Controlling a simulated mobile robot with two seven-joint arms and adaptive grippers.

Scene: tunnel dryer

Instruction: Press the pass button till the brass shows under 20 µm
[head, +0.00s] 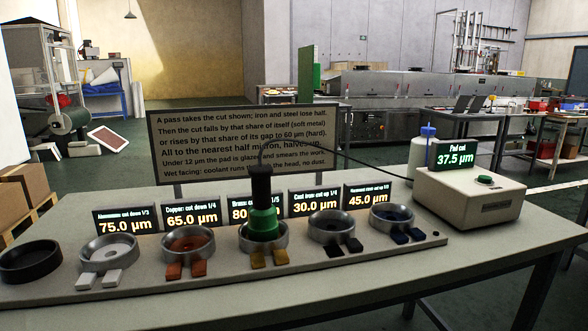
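The pass button (484,180) is a green knob on top of a cream box (468,200) at the table's right. A display on the box (455,155) reads "Pad cut 37.5 µm". The brass display (239,206) starts with "80"; the rest is hidden behind a black and green grinding head (262,205). That head stands upright in the metal cup with yellow tabs (268,258). A dark cable runs from the head to the box. Neither gripper is in view.
Other displays read 75.0, copper (193,214) 65.0, cast iron (315,201) 30.0 and 45.0 µm. Several cups with coloured tabs line the rail; a black cup (30,262) is at the left end. A rule sign (230,145) and a white bottle (426,145) stand behind. The front tabletop is clear.

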